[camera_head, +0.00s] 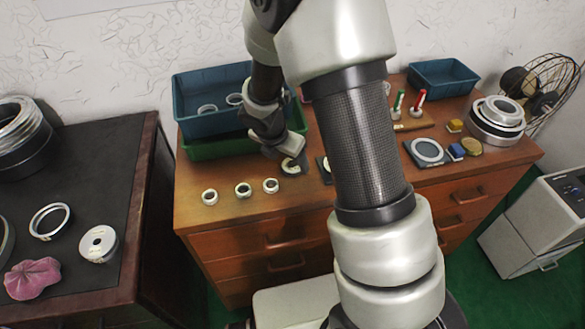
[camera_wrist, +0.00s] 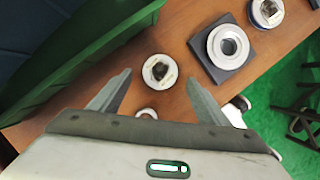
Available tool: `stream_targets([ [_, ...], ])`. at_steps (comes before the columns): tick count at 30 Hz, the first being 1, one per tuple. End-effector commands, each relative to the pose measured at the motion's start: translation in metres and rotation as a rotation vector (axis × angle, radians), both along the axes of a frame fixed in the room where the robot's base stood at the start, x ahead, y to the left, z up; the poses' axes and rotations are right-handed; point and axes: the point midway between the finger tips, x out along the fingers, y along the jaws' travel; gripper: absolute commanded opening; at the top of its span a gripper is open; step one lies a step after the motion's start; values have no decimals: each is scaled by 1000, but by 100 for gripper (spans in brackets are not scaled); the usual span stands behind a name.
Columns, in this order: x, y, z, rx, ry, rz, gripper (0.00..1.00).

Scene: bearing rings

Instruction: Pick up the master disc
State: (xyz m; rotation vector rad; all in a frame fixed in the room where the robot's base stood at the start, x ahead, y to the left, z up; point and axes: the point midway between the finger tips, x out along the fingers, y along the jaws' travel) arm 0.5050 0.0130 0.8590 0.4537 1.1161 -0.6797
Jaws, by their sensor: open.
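My gripper (camera_head: 290,148) hangs over the wooden cabinet top, in front of the bins. In the wrist view its two fingers (camera_wrist: 160,75) are apart, with nothing held between them. A small round white disc (camera_wrist: 160,70) with a dark centre and a yellowish mark lies on the wood, in line with the gap between the fingertips. It looks like the master disc, but I cannot be sure.
Several small rings (camera_head: 243,190) stand near the cabinet's front-left edge. A blue bin (camera_head: 205,124) and green bin (camera_head: 222,148) stand behind. A white ring on a dark pad (camera_head: 427,150) lies right of my arm.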

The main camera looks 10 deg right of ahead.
Motion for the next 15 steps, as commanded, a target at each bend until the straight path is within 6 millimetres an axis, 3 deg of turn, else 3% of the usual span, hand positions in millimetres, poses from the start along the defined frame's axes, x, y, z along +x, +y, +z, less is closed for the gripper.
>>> stream_targets([
  [4,5,-5,-19,-1,1,0,70],
  [13,7,-6,-22,0,0,-1,70],
  [15,6,-6,-22,0,0,-1,58],
])
